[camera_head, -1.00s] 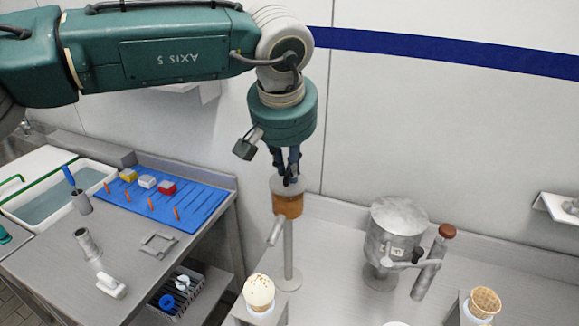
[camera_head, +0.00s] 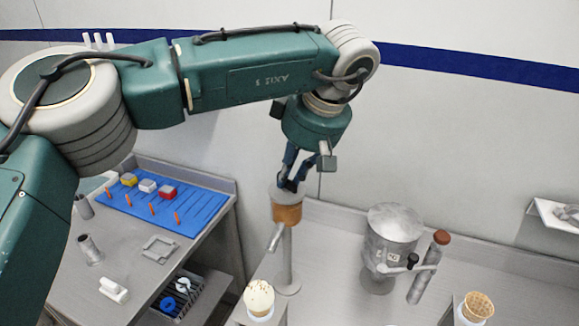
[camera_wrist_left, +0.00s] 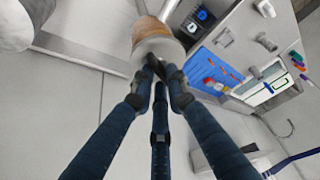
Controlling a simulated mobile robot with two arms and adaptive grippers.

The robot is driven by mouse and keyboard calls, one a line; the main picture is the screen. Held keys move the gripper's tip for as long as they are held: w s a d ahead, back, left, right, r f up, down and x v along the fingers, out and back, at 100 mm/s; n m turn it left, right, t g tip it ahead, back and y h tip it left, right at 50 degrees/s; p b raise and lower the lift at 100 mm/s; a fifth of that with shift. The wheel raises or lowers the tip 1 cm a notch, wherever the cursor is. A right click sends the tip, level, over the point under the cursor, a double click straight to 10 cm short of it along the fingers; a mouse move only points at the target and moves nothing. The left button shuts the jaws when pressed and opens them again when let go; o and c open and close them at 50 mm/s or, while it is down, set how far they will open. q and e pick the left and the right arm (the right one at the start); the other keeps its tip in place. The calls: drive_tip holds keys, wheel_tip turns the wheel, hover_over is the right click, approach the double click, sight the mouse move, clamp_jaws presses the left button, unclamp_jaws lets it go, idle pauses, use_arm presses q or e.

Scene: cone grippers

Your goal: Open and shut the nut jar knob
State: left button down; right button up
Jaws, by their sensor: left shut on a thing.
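The nut jar (camera_head: 287,214) stands on a thin metal post on the steel counter. It has a grey lid, an amber-brown band and a spout slanting down at its lower left. My left gripper (camera_head: 290,185) comes down tilted onto the top of the lid, with its fingers shut on the knob; the fingers hide the knob itself. In the left wrist view the fingertips (camera_wrist_left: 162,74) meet at the edge of the pale round lid (camera_wrist_left: 158,47), with the jar's brown side (camera_wrist_left: 146,27) beyond. My right gripper is in neither view.
A metal canister with a crank (camera_head: 393,240) stands right of the jar. A sprinkled ice cream cone (camera_head: 259,297) and a waffle cone (camera_head: 478,305) are in front. A blue mat (camera_head: 190,215) lies on the left bench. The wall is close behind.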

use_arm(q)
drive_tip(key=n, duration=0.1)
drive_tip(key=n+p, duration=0.1)
drive_tip(key=n+g+p, duration=0.1)
drive_tip(key=shift+w+r+y, duration=0.1)
drive_tip(key=shift+r+y, duration=0.15)
drive_tip(key=shift+y, duration=0.15)
drive_tip(key=shift+f+n+p, duration=0.1)
drive_tip(key=shift+n+p, duration=0.8)
drive_tip(key=shift+n, duration=0.1)
drive_tip(key=shift+w+g, duration=0.1)
drive_tip(key=shift+g, duration=0.2)
drive_tip(key=c, duration=2)
unclamp_jaws()
drive_tip(key=shift+d, duration=0.1)
drive_tip(key=v, duration=0.7)
drive_tip(key=shift+d, duration=0.2)
